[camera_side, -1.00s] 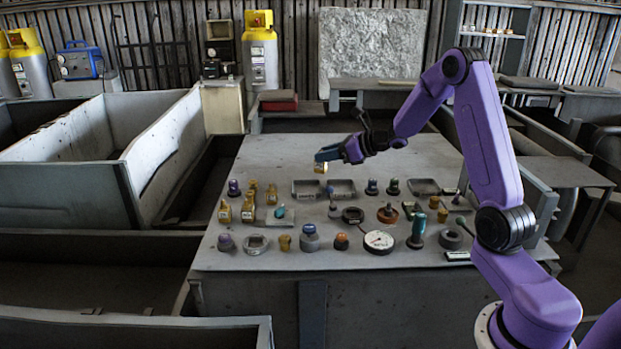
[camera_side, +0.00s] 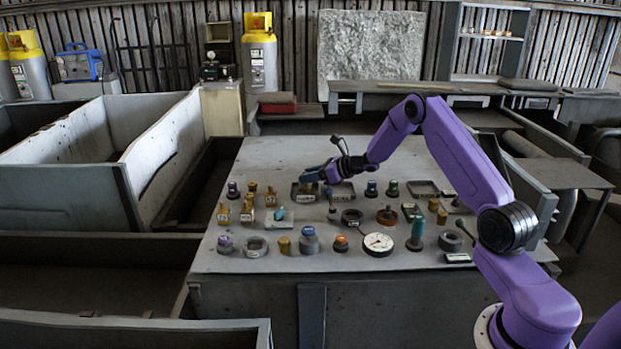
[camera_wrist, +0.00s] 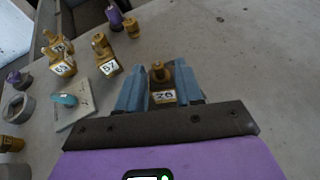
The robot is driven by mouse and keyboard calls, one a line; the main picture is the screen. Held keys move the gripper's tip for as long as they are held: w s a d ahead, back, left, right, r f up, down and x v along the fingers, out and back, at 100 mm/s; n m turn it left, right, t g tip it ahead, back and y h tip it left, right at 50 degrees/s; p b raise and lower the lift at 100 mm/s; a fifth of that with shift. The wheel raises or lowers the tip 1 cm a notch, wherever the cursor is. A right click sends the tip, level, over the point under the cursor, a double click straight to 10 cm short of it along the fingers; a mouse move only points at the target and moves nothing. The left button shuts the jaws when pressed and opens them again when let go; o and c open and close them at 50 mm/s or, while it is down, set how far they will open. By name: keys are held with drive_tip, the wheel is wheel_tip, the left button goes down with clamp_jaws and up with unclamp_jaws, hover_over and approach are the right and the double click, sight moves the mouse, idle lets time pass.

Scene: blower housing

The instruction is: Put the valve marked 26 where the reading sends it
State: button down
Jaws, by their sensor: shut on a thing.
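The brass valve marked 26 (camera_wrist: 162,92) is held between the blue fingers of my gripper (camera_wrist: 160,92), its label facing the wrist camera. I cannot tell whether the valve touches the tray floor.
Other brass valves stand to the left, among them 57 (camera_wrist: 108,62) and 63 (camera_wrist: 62,67). A teal-handled part on a plate (camera_wrist: 66,100) is near them. Several knobs and fittings crowd the front of the table (camera_side: 260,155); its back is clear.

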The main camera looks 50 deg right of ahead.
drive_tip(key=shift+f, duration=0.35)
drive_tip(key=c, duration=0.7)
unclamp_jaws()
drive_tip(key=shift+f, duration=0.15)
drive_tip(key=shift+c, duration=0.2)
